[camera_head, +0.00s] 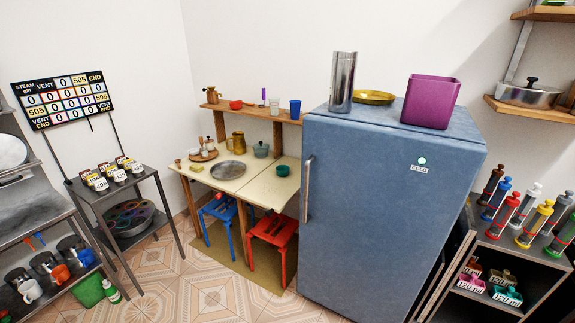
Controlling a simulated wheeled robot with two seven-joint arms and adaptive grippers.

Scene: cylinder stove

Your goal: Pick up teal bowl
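A small teal bowl (283,170) sits on the right part of the cream-topped wooden table (257,190), close to the left side of the blue fridge. A grey-green lidded pot (261,149) stands behind it to the left. Neither of my grippers shows in the head view, so I cannot see where they are relative to the bowl.
The blue fridge (385,190) stands right of the table, with a purple bin (431,101) on top. A metal plate (228,170) lies left of the bowl. Blue (222,215) and red (273,236) stools are under the table. The tiled floor (205,290) in front is clear.

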